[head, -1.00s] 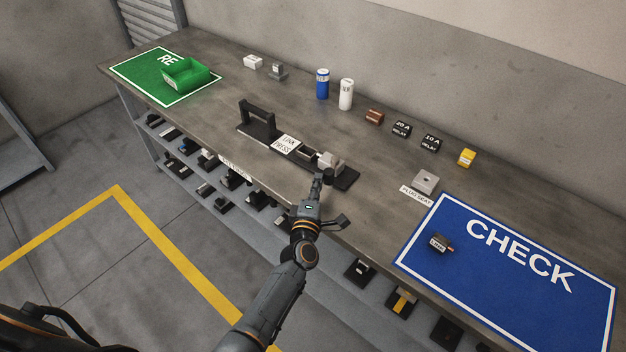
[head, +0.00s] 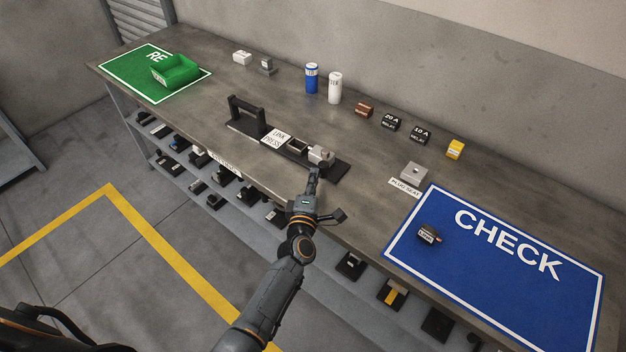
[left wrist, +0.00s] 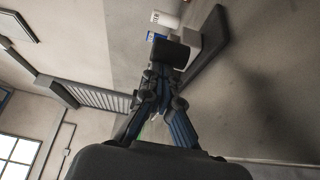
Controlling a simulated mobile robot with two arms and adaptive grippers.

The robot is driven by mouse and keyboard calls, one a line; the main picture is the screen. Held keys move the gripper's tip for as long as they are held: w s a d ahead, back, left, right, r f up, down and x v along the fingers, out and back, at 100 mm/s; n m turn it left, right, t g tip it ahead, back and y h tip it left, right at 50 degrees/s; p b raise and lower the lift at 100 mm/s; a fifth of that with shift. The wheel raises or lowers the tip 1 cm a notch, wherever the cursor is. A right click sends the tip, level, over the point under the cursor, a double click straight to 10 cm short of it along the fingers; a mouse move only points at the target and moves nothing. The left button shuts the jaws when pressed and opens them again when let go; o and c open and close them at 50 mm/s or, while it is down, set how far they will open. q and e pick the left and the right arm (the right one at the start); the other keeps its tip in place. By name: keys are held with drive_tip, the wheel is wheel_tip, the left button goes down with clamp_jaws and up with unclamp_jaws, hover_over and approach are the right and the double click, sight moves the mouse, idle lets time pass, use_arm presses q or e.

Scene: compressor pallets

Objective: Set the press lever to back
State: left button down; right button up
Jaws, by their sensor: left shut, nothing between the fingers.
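The link press (head: 240,126) is a long dark base along the bench's front edge. It has a black arch handle (head: 249,113) at its left end, a white LINK PRESS label (head: 277,139), and a grey block (head: 320,154) toward its right end. My left gripper (head: 313,172) is at the front side of that block. In the left wrist view its fingers (left wrist: 163,76) are shut and empty, close to a black cylindrical knob (left wrist: 172,53) beside the grey block. I cannot tell whether they touch it. The gripper partly hides the knob in the head view. My right gripper is out of view.
A green bin (head: 175,72) sits on a green mat at the far left. Blue (head: 311,78) and white (head: 335,88) cylinders stand behind the press. A plug seat (head: 414,173) and blue CHECK mat (head: 475,270) lie right. Shelf parts sit below the bench edge.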

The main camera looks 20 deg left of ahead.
use_arm(q)
drive_tip(key=s+d, duration=0.1)
drive_tip(key=s, duration=1.1)
